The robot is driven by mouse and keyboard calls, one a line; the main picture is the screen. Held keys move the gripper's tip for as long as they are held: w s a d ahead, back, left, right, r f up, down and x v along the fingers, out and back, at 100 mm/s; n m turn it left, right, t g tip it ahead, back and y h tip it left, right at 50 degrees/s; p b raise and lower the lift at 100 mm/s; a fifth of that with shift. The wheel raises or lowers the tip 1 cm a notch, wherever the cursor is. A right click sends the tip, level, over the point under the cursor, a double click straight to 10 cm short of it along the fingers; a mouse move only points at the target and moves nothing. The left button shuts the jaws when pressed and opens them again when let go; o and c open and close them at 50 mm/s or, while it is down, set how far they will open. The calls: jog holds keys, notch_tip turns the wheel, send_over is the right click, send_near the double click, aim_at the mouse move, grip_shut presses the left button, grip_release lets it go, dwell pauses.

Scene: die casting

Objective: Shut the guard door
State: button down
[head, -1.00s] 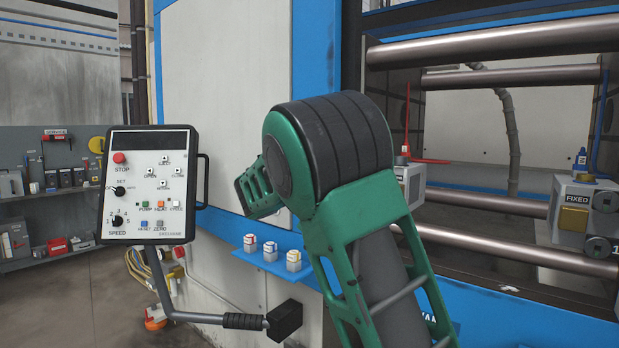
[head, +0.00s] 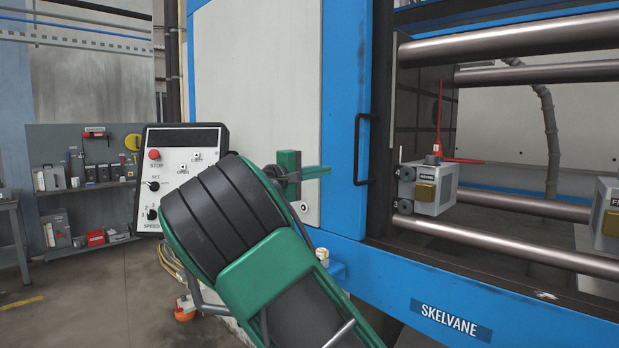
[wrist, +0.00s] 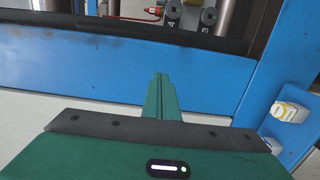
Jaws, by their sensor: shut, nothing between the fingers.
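The guard door (head: 262,75) is a pale panel with a blue right-hand frame. It stands to the left of the machine opening, which is uncovered. A black upright bar handle (head: 358,150) is on the door's right edge. My gripper (head: 327,170) is green, with its fingers together and empty. In the head view its tips point right, just left of the handle, and appear apart from it. My gripper also shows in the wrist view (wrist: 160,80), in front of a blue beam; the handle is not seen there.
A control pendant (head: 182,138) stands at left, partly hidden by my arm. A blue shelf (head: 337,271) with small caps juts out below the door. The opening holds steel tie bars (head: 510,38) and a grey die block (head: 440,195).

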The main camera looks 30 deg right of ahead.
jog(key=shift+s+d, duration=0.4)
jog(key=shift+d, duration=0.5)
jog(key=shift+s+d, duration=0.4)
jog(key=shift+d, duration=0.5)
jog(key=shift+s+d, duration=0.4)
jog(key=shift+d, duration=0.5)
jog(key=shift+a, duration=0.1)
